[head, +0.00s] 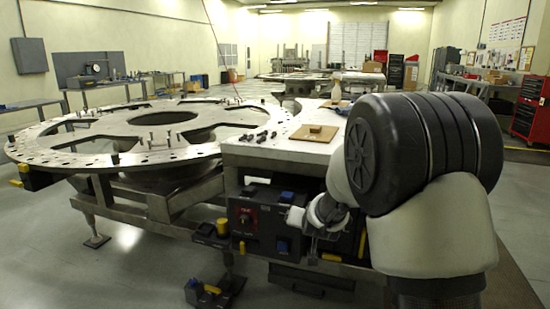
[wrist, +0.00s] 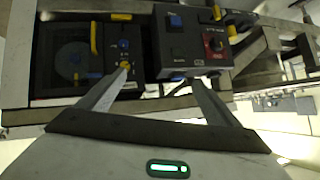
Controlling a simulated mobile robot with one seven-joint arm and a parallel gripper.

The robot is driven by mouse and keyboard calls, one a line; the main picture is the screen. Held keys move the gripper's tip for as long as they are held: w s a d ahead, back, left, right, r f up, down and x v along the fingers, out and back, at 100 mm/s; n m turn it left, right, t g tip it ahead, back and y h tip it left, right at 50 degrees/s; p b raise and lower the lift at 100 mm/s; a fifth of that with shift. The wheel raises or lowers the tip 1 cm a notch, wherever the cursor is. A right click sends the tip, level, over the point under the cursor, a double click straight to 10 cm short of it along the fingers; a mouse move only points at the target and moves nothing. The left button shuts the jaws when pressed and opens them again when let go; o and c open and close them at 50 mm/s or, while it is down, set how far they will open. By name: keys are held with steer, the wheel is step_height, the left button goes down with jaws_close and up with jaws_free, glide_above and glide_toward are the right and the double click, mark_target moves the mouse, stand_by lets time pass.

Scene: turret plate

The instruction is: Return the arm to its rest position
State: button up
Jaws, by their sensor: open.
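My gripper (wrist: 162,80) shows in the wrist view with its two fingers spread apart and nothing between them. In the head view, my arm bends down at the right, in front of the table. The control box (head: 262,218) hangs under the table's front edge, just left of my wrist.
The large round turret plate (head: 75,158) stands on a metal frame at the left. The table (head: 300,150) bears a wooden board (head: 314,133) and several small dark parts. Blue and yellow fixtures (head: 205,290) stand low in front. The floor (head: 130,280) at front left is clear.

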steer(key=s+r+n+g+y, duration=0.1)
steer(key=s+r, duration=0.5)
steer(key=s, duration=0.3)
steer(key=s+r+n+g, duration=0.1)
steer(key=s+r, duration=0.4)
steer(key=s, duration=0.4)
steer(key=s+d+n+g, duration=0.1)
steer(key=s+d+g, duration=0.25)
steer(key=s, duration=1.85)
step_height(320, 180, up, 28)
steer(key=p, duration=2.8)
steer(key=shift+w+d+r+h, duration=0.2)
steer(key=shift+d+h, duration=0.15)
steer(key=shift+h, duration=0.05)
